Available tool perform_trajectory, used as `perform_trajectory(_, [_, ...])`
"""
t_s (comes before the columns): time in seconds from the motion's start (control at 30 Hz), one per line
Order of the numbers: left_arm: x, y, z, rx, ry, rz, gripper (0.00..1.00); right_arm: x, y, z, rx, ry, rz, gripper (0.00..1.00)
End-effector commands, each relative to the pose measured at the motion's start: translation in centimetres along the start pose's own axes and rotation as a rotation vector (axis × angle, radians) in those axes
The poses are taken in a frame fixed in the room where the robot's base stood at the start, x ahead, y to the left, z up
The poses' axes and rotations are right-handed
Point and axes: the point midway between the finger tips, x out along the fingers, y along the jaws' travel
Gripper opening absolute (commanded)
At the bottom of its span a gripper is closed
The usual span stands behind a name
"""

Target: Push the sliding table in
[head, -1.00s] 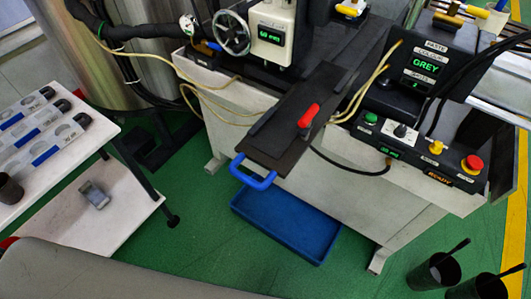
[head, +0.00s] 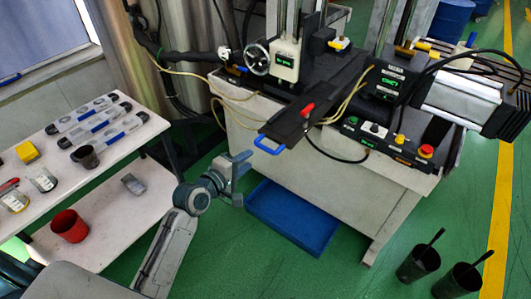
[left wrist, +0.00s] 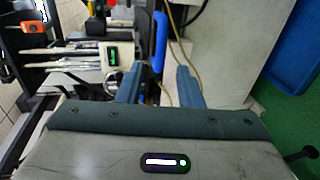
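The sliding table (head: 286,126) is a dark plate on the machine with a red lever (head: 307,109) on top. It sticks out past the machine's front edge. Its blue handle (head: 269,147) is at the near end. My left gripper (head: 246,172) is just left of and below the handle in the head view, apart from it. In the left wrist view the fingers (left wrist: 158,84) are spread with nothing between them, and the blue handle (left wrist: 160,40) stands ahead of the gap. My right gripper is not in view.
A blue bin (head: 293,218) lies on the floor below the handle. A white two-level cart (head: 115,148) with tools and cups stands at the left. A control box with a red button (head: 426,151) is on the machine's right. Two black pots (head: 418,263) stand at lower right.

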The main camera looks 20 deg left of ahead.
Motion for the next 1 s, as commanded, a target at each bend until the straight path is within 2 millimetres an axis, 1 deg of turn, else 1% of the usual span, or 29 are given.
perform_trajectory(0.3, [6.0, 0.1, 0.0, -0.002, 0.000, -0.001, 0.33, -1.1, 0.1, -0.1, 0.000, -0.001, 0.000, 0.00])
perform_trajectory(0.4, [7.6, 0.1, 0.1, 0.000, 0.000, -0.002, 0.33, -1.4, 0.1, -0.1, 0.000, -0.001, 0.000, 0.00])
perform_trajectory(0.5, [8.8, 0.0, 0.0, 0.001, 0.001, -0.001, 0.33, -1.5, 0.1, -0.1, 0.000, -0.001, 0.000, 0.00])
perform_trajectory(0.6, [9.5, 0.0, 0.0, 0.003, 0.001, -0.001, 0.33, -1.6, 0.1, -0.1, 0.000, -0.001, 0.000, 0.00])
perform_trajectory(0.7, [9.8, -0.1, 0.0, 0.003, 0.000, -0.003, 0.33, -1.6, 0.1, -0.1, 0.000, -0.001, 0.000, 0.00])
perform_trajectory(0.93, [9.8, -0.2, 0.0, 0.004, 0.001, -0.003, 0.33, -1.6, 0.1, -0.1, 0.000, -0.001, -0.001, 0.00])
perform_trajectory(1.0, [9.8, -0.2, 0.0, 0.004, 0.001, -0.003, 0.19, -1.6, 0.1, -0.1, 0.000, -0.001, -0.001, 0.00])
